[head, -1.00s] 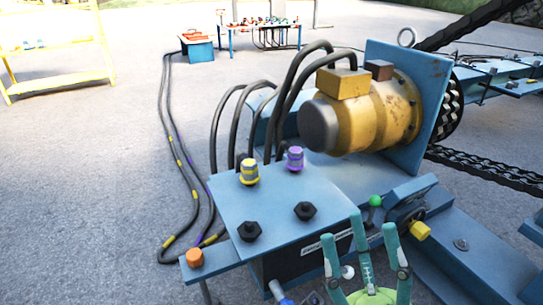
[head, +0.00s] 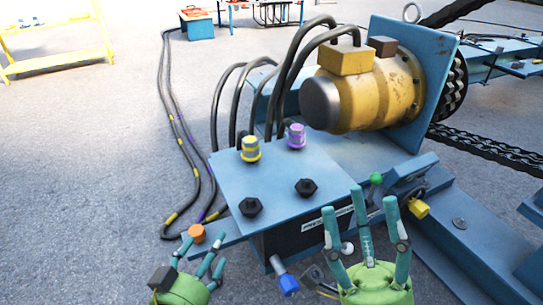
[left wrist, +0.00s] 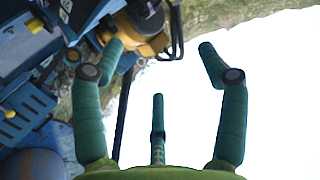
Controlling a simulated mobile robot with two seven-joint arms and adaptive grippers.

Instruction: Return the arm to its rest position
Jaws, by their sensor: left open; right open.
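My left gripper (head: 203,262) is in the head view at the bottom, left of centre, in front of the blue box's near left corner. Its teal fingers are spread and empty. In the left wrist view my left gripper's fingers (left wrist: 165,75) are wide apart with only bright background between them. My right gripper (head: 366,222) is at the bottom right of centre in the head view. Its fingers point up, apart and empty, in front of the blue box's right side. Any contact with the box cannot be told.
The blue box (head: 232,176) carries a yellow-capped connector (head: 250,150), a purple-capped connector (head: 296,136) and two black plugs. A yellow motor (head: 365,95) stands behind it. An orange knob (head: 197,233) and blue-tipped handle (head: 287,284) are near my left gripper. Cables (head: 180,150) lie on open ground at left.

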